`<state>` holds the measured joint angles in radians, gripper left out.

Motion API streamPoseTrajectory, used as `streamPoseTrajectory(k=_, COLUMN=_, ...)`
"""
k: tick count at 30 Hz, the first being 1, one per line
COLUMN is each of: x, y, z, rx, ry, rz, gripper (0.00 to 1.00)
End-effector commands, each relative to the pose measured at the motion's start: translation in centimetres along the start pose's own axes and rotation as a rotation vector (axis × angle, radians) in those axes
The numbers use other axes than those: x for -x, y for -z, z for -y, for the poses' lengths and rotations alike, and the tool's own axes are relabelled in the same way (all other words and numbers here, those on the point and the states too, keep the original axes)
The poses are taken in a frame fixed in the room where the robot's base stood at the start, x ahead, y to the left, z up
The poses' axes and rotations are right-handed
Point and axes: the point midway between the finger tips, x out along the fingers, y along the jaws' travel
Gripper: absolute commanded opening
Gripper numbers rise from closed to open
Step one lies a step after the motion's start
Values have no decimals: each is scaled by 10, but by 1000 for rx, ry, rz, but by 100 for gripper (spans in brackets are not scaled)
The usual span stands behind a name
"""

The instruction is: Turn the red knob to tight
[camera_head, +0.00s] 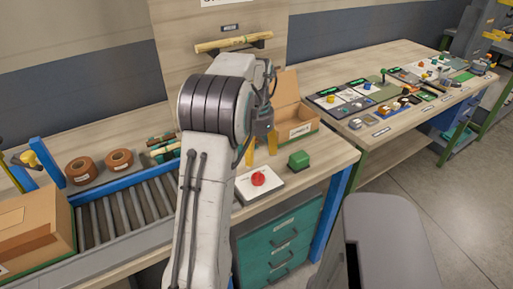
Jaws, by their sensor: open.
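The red knob (258,179) sits on a pale plate (247,193) near the front edge of the wooden bench. No readable tight mark shows on the plate at this size. My gripper (261,151) points down with its two yellow fingers apart. It is open and empty, and it appears just behind and above the knob in the picture, not touching it. My arm hides the bench to the left of the plate.
A green block (299,159) stands right of the knob. An open cardboard box (294,115) is behind it. A roller conveyor (117,212) with a carton (32,226) lies left. A second bench (375,75) with several panels stretches right.

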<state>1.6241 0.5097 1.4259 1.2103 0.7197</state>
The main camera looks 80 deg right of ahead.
Motion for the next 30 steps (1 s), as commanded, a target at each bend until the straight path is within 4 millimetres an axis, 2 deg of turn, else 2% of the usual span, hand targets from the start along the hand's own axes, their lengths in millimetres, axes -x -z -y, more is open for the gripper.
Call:
streamPoseTrajectory(k=3, x=9, y=0, z=0, rx=0, ry=0, rz=0, gripper=64)
streamPoseTrajectory(k=9, x=15, y=0, z=0, rx=0, ry=0, rz=0, gripper=64)
streamPoseTrajectory(k=30, x=15, y=0, z=0, rx=0, ry=0, rz=0, gripper=64)
